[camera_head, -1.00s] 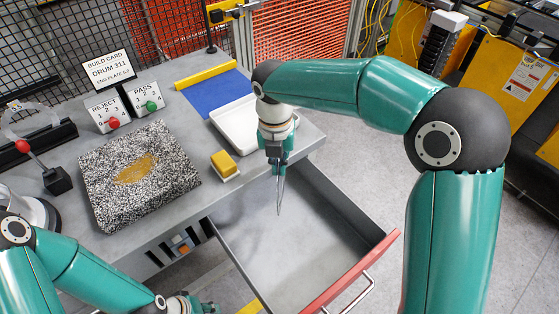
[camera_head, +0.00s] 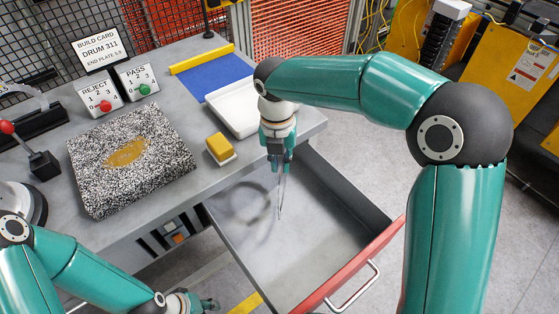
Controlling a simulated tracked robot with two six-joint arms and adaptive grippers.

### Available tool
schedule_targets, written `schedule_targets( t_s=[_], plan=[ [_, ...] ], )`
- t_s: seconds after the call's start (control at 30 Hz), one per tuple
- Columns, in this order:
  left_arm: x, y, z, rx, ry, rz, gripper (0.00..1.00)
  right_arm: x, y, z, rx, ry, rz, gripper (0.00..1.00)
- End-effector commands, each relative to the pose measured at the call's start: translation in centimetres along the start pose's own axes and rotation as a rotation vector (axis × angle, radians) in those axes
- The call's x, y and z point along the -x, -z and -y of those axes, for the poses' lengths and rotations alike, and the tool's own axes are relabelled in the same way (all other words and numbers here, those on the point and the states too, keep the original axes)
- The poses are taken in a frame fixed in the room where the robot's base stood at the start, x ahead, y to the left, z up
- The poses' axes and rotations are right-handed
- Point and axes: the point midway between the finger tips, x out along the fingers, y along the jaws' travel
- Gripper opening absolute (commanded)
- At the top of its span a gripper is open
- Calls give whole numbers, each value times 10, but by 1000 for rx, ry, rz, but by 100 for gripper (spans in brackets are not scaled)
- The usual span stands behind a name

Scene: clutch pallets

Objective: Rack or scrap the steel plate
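The steel plate (camera_head: 281,196) shows as a thin silver sliver, seen nearly edge-on, hanging from my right gripper (camera_head: 279,160). That gripper points down over the open drawer and appears shut on the plate's upper edge. A ring-shaped shadow lies on the drawer floor to its left. My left gripper (camera_head: 207,303) is low at the bottom edge, in front of the bench, partly cut off; its opening is unclear. The REJECT box (camera_head: 101,92) with a red knob and the PASS box (camera_head: 138,82) with a green knob stand at the back of the bench.
The grey drawer with a red front (camera_head: 358,262) is open below the bench. A speckled slab (camera_head: 90,190) with a yellow patch, a yellow block (camera_head: 219,147), a white tray (camera_head: 234,110) and a blue mat (camera_head: 215,89) lie on the bench. Slots (camera_head: 172,235) show below its front edge.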

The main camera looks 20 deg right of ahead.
Motion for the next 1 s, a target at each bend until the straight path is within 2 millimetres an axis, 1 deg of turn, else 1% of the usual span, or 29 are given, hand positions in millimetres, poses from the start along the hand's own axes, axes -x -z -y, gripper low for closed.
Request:
schedule_targets(
  t_s=[0.03,0.1,0.37,0.47,0.53,0.67,1.0],
  plan=[
    [0,0,0,0,0,0,35,0,0,0,0,0,0,26],
    [0,0,0,0,0,0,35,0,0,0,0,0,0,35],
    [0,0,0,0,0,0,35,0,0,0,0,1,-1,35],
    [0,0,0,0,0,0,35,3,0,0,-1,0,0,35],
    [0,0,0,0,0,0,35,9,-1,0,-1,-2,2,35],
    [0,0,0,0,0,0,35,27,-1,-1,-1,-3,4,35],
    [0,0,0,0,0,0,35,93,-1,-1,-1,-3,2,35]
  ],
)
